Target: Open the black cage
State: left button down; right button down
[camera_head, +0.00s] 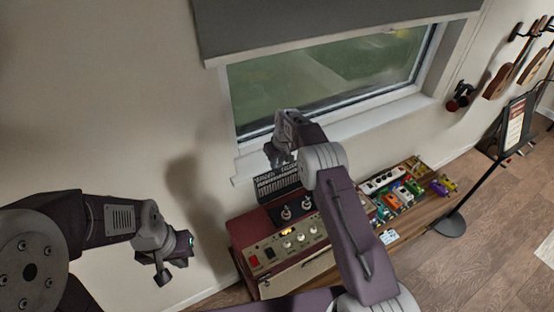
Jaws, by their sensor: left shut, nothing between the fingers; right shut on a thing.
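The black cage (279,184) is a dark slatted cover at the back of the red amplifier (254,232), below the window sill. Two knob-like round parts stand on a black panel (290,211) in front of it. My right gripper (279,160) is at the cage's top edge and is shut on it. The gripper hides part of the top edge, and my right arm hides the cage's right side. My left gripper (165,274) is shut and empty, left of the amplifier and apart from it.
A wooden pedalboard (413,211) with several coloured pedals stands right of the amplifier. A black stand (452,222) is further right. Guitars (499,80) hang on the right wall. The window sill (345,128) juts out behind my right gripper.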

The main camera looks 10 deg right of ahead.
jog(key=shift+w+a, duration=0.25)
jog(key=shift+w, duration=0.15)
jog(key=shift+d, duration=0.15)
jog(key=shift+r, duration=0.1)
